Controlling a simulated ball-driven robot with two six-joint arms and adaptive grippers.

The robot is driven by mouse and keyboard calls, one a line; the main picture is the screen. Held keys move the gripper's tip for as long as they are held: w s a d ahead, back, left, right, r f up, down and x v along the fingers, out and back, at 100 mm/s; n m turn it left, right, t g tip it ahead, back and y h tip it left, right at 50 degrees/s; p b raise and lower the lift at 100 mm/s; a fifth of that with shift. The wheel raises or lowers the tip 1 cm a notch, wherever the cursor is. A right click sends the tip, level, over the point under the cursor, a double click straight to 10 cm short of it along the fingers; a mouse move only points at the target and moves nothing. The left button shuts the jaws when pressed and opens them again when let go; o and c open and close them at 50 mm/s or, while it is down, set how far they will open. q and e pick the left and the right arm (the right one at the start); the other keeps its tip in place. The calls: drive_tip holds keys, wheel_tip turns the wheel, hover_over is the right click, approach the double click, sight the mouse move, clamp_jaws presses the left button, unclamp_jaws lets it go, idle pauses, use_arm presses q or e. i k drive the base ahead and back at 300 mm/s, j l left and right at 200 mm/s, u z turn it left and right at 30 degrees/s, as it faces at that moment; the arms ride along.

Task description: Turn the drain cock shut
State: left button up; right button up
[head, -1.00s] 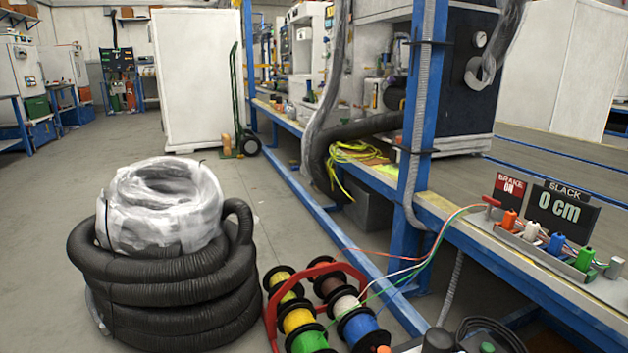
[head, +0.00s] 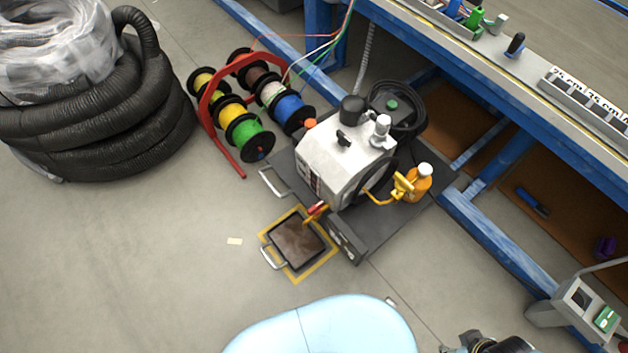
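The drain cock (head: 317,209) is a small red-handled fitting on a yellow spout. It sits low on the near side of a white-and-grey machine (head: 326,165). It is too small to tell whether its handle stands open or shut. A tray (head: 274,258) with dark brown liquid lies below it on the floor, inside a yellow marked square. No gripper shows near the cock. Part of an arm of mine (head: 490,345) is cut off at the bottom right edge; its fingers are not visible. My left gripper is out of view.
The machine stands on a dark base plate with an orange bottle (head: 418,183) on its right. Wire spools (head: 245,131) on a red rack stand left of it, beside black hose coils (head: 100,120). The blue-framed bench (head: 440,50) runs along the right.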

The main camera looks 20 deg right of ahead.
sight(315, 209)
drive_tip(key=k+j, duration=0.7)
drive_tip(key=k, duration=0.15)
